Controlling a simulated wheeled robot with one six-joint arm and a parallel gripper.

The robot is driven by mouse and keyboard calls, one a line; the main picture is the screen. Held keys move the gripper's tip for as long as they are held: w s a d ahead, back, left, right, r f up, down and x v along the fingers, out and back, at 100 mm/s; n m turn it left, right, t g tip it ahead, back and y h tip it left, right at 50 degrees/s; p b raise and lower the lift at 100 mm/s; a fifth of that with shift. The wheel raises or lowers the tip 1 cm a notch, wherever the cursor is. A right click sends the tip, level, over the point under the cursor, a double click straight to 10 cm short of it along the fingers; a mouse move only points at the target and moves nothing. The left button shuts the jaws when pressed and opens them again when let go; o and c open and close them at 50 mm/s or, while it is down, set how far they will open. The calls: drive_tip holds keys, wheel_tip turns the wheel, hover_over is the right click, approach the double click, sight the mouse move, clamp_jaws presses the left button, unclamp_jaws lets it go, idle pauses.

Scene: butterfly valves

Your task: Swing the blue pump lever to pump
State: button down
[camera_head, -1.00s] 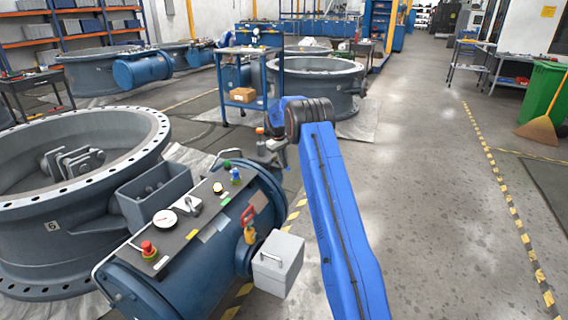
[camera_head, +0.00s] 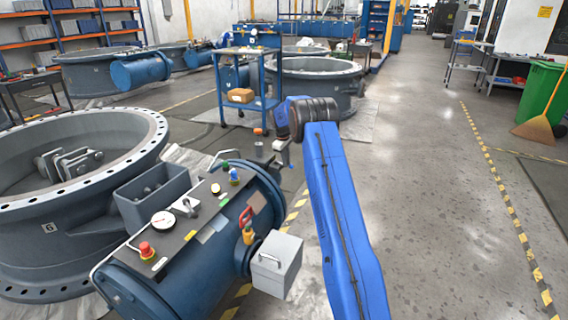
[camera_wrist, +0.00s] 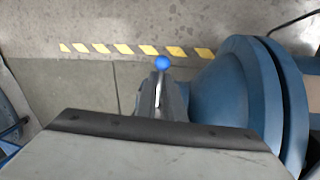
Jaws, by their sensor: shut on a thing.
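The blue pump lever shows in the wrist view as a blue ball knob (camera_wrist: 162,63) on a thin pale rod. My gripper (camera_wrist: 160,100) is shut on the rod just below the knob, and the knob stands clear of the fingers. The lower part of the lever is hidden by the gripper and wrist. In the head view my gripper (camera_head: 285,156) is beyond the far end of the blue cylinder (camera_head: 205,255), just to its right.
A large flanged ring (camera_head: 60,225) stands at the left.

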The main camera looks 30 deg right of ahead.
drive_tip(key=shift+w+d+n+t+y, duration=0.15)
drive_tip(key=shift+w+d+n, duration=0.35)
drive_tip(key=shift+n, duration=0.75)
drive_tip(key=shift+w+d+n+t+y, duration=0.15)
drive_tip(key=shift+w+d+n, duration=0.4)
drive_tip(key=shift+n, duration=0.65)
drive_tip(key=shift+w+d+n+t+y, duration=0.15)
drive_tip(key=shift+w+d+n, duration=0.35)
drive_tip(key=shift+n, duration=0.75)
drive_tip(key=c, duration=1.9)
unclamp_jaws()
drive_tip(key=shift+o, duration=0.2)
drive_tip(key=shift+r, duration=0.15)
drive_tip(key=s+a+r, duration=0.1)
drive_tip(key=s+r, duration=0.2)
drive_tip(key=r, duration=1.3)
drive_tip(key=shift+r, duration=0.35)
drive_tip(key=shift+s+a, duration=0.1)
